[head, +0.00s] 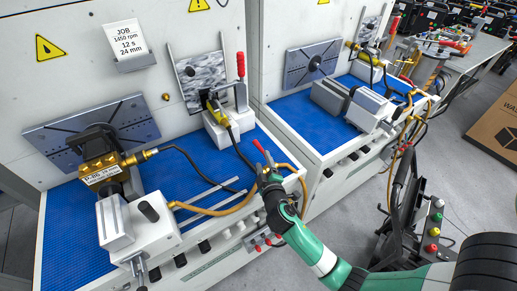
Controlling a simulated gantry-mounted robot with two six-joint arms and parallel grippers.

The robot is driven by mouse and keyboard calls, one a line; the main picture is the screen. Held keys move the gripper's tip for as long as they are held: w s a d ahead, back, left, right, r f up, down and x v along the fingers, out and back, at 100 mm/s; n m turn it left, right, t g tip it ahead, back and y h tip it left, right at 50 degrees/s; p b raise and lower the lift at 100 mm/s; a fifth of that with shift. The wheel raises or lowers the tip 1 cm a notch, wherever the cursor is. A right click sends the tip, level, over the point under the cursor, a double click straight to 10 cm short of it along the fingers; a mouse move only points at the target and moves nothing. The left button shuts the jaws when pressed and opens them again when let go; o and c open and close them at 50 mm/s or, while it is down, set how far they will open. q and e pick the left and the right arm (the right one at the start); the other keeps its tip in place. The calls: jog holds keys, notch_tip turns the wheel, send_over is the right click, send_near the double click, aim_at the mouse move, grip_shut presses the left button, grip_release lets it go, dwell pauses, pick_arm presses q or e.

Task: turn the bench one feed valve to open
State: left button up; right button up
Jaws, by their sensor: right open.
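On the front right corner of the nearer bench (65,230), a small red lever (259,146) stands up where orange hoses meet; it looks like the feed valve's handle. My right gripper (267,170) is at this corner, its open fingers close around or just beside the lever's base. The valve body is mostly hidden behind the fingers, and I cannot tell whether they touch it. My right arm reaches in from the lower right. My left gripper is not in view.
A brass pump unit (103,172) sits by a grey vise (150,225) on the blue mat. A red-handled clamp (240,68) stands at the back.

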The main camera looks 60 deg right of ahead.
aim_at(260, 150)
jog(key=b+x, duration=0.2)
jog(key=x, duration=0.7)
jog(key=shift+w+d, duration=0.25)
jog(key=shift+d, duration=0.1)
grip_shut()
dwell(0.8)
